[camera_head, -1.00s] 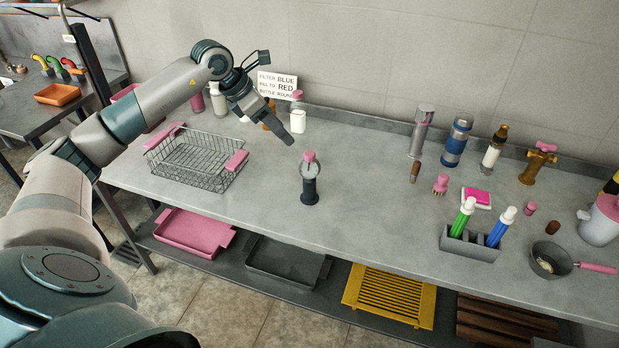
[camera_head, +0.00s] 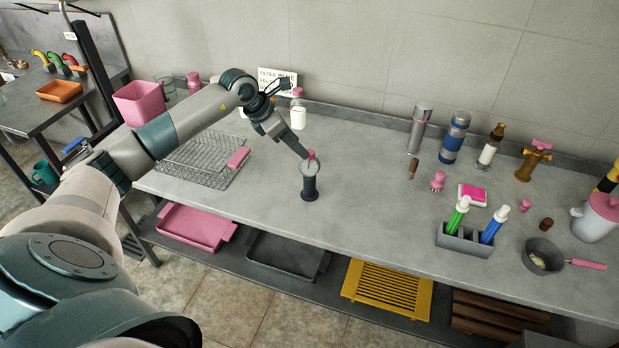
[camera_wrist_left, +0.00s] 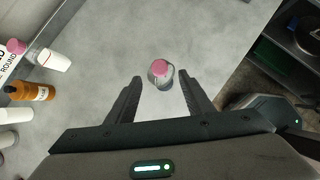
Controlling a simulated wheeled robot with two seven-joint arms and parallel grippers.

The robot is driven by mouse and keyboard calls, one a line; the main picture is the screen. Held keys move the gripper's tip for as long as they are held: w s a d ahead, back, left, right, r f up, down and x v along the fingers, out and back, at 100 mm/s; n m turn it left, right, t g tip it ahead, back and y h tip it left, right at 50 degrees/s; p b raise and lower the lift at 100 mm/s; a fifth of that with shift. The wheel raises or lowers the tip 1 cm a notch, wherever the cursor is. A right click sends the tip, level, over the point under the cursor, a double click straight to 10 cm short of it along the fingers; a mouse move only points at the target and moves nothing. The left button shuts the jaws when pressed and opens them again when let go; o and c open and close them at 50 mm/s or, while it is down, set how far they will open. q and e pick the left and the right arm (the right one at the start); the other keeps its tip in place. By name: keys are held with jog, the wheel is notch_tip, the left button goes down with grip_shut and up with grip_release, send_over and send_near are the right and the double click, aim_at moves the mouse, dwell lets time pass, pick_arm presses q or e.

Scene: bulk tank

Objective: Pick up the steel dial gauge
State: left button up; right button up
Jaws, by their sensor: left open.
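The steel dial gauge (camera_head: 310,182) stands upright on the steel worktop, with a round pale face, a pink top and a dark base. In the left wrist view the gauge (camera_wrist_left: 160,76) is seen from above, between and slightly beyond the fingertips. My left gripper (camera_head: 304,152) comes in from the upper left, tilted down, with its fingertips close to the pink top. In the left wrist view its two fingers (camera_wrist_left: 159,83) are spread apart with nothing gripped. Whether a finger touches the gauge cannot be told. My right gripper does not show.
A wire basket (camera_head: 192,160) with pink handles lies left of the gauge, partly behind my arm. A white bottle (camera_head: 298,117) stands behind. A grey holder (camera_head: 465,238) with green and blue bottles is to the right. The worktop between gauge and holder is clear.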

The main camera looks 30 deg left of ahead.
aim_at(308, 170)
pick_arm(q)
jog(key=p+x, duration=0.1)
jog(key=x, duration=0.1)
jog(key=p+x, duration=0.2)
jog(key=shift+w+d+r, duration=0.2)
jog(key=shift+w+d, duration=0.05)
jog(key=shift+w+f, duration=0.15)
jog(key=shift+f, duration=0.2)
jog(key=shift+c, duration=0.2)
grip_shut()
